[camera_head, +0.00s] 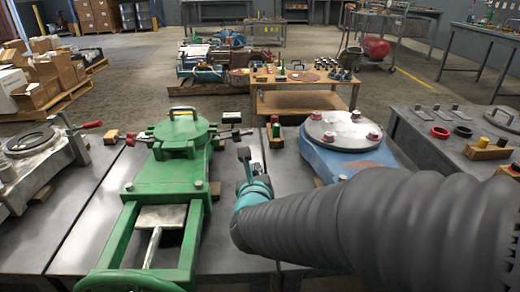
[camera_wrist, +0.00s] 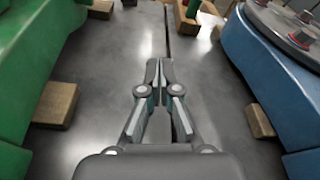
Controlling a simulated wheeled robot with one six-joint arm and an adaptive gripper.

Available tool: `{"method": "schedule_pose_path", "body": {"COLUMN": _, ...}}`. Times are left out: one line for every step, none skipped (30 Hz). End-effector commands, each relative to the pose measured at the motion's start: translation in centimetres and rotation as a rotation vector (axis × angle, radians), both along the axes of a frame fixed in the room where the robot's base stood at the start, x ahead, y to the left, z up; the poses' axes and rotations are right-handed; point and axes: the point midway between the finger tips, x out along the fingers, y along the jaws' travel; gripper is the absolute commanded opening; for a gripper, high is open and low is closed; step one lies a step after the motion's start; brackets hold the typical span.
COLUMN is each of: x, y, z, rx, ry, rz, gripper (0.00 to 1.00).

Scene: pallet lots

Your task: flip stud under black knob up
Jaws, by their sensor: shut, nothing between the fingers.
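The green valve-like body (camera_head: 165,172) with a round lid stands on the dark bench left of my gripper. A dark knob (camera_head: 231,117) shows beside its right edge, next to a thin rod (camera_head: 236,133) lying out sideways from the body. Which stud belongs to the knob is too small to tell. My gripper (camera_head: 243,155) is shut and empty, above the bench between the green body and the blue body (camera_head: 345,150). In the wrist view my gripper (camera_wrist: 160,64) points along the bare bench, touching neither body; the knob cannot be made out there.
The blue body has a round metal lid (camera_head: 343,131) with several red knobs. Wooden blocks (camera_wrist: 56,104) sit by both bodies. A small green and red item (camera_head: 275,128) stands beyond my gripper. A right-hand bench (camera_head: 445,150) holds rings and small parts.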

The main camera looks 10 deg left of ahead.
Motion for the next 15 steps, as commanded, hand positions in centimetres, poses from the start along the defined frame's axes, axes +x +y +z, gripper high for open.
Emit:
{"method": "schedule_pose_path", "body": {"x": 0.6, "y": 0.1, "z": -0.2, "rx": -0.002, "ry": 0.001, "rz": -0.001, "gripper": 0.00}}
{"method": "schedule_pose_path", "body": {"x": 0.9, "y": 0.2, "z": -0.2, "rx": -0.001, "ry": 0.000, "rz": -0.001, "gripper": 0.00}}
{"method": "schedule_pose_path", "body": {"x": 1.5, "y": 0.3, "z": -0.4, "rx": -0.002, "ry": 0.001, "rz": -0.001, "gripper": 0.00}}
{"method": "schedule_pose_path", "body": {"x": 1.9, "y": 0.4, "z": -0.5, "rx": -0.003, "ry": 0.002, "rz": -0.001, "gripper": 0.00}}
{"method": "schedule_pose_path", "body": {"x": 2.4, "y": 0.5, "z": -0.6, "rx": -0.003, "ry": 0.001, "rz": -0.001, "gripper": 0.00}}
{"method": "schedule_pose_path", "body": {"x": 3.1, "y": 0.7, "z": -0.7, "rx": -0.001, "ry": 0.002, "rz": 0.000, "gripper": 0.00}}
{"method": "schedule_pose_path", "body": {"x": 3.6, "y": 0.8, "z": -0.8, "rx": -0.002, "ry": 0.002, "rz": 0.001, "gripper": 0.00}}
{"method": "schedule_pose_path", "body": {"x": 4.1, "y": 0.9, "z": -1.0, "rx": -0.003, "ry": 0.002, "rz": 0.001, "gripper": 0.00}}
{"method": "schedule_pose_path", "body": {"x": 4.8, "y": 1.0, "z": -1.1, "rx": -0.001, "ry": 0.002, "rz": 0.001, "gripper": 0.00}}
{"method": "schedule_pose_path", "body": {"x": 5.2, "y": 1.1, "z": -1.2, "rx": -0.002, "ry": 0.002, "rz": 0.001, "gripper": 0.00}}
{"method": "schedule_pose_path", "body": {"x": 5.7, "y": 1.2, "z": -1.4, "rx": -0.002, "ry": 0.002, "rz": 0.002, "gripper": 0.00}}
{"method": "schedule_pose_path", "body": {"x": 6.4, "y": 1.3, "z": -1.5, "rx": -0.002, "ry": 0.002, "rz": 0.001, "gripper": 0.00}}
{"method": "schedule_pose_path", "body": {"x": 6.9, "y": 1.4, "z": -1.6, "rx": -0.002, "ry": 0.003, "rz": 0.001, "gripper": 0.00}}
{"method": "schedule_pose_path", "body": {"x": 7.4, "y": 1.5, "z": -1.7, "rx": -0.001, "ry": 0.002, "rz": 0.001, "gripper": 0.00}}
{"method": "schedule_pose_path", "body": {"x": 8.0, "y": 1.7, "z": -1.8, "rx": -0.001, "ry": 0.002, "rz": 0.001, "gripper": 0.00}}
